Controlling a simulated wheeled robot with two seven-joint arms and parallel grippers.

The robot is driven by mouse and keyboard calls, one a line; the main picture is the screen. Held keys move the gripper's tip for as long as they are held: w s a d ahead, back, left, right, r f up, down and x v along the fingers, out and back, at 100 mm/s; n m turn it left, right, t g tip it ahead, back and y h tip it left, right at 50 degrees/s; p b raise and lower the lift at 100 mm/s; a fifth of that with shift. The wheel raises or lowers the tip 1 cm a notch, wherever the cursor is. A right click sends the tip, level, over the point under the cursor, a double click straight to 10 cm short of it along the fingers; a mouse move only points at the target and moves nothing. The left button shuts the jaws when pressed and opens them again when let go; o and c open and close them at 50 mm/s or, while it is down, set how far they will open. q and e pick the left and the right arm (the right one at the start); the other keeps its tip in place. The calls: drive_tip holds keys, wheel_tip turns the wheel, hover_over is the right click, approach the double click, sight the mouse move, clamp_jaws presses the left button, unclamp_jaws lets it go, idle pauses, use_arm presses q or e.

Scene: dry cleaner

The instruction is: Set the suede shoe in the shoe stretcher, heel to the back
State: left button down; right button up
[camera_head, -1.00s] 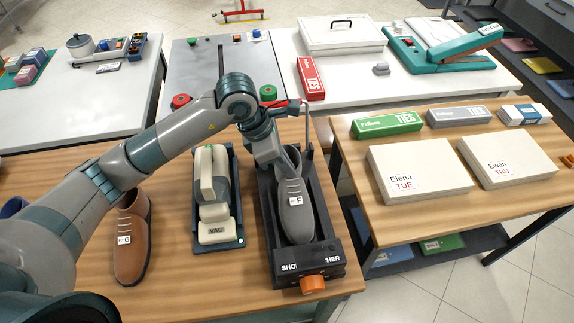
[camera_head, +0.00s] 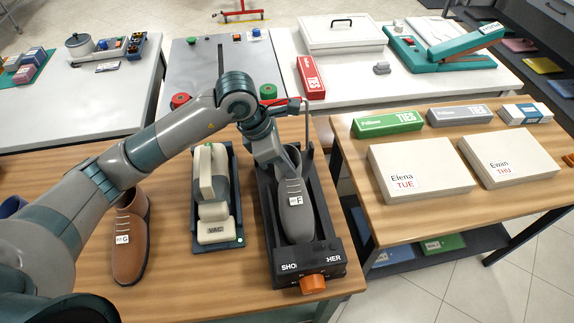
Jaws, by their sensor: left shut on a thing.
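The grey suede shoe (camera_head: 297,214), tagged F, is in the black shoe stretcher (camera_head: 335,258), its toe toward the orange knob (camera_head: 312,284) at the near end and its heel toward the back. My left gripper (camera_head: 277,168) is shut on the shoe at its collar, near the heel. The fingertips are partly hidden by the gripper body and the shoe. I cannot tell whether the sole rests fully on the stretcher bed. My right gripper is not in view.
A brown shoe (camera_head: 130,255) tagged G lies on the table at left. A cream vacuum (camera_head: 213,190) in a dark tray stands just left of the stretcher. A thin upright post (camera_head: 308,130) rises at the stretcher's back. White boxes (camera_head: 420,175) lie on the table to the right.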

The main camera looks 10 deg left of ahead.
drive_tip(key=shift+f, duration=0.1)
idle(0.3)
use_arm(q)
drive_tip(key=c, duration=1.8)
unclamp_jaws()
drive_tip(key=shift+f, duration=0.1)
drive_tip(key=shift+c, duration=0.2)
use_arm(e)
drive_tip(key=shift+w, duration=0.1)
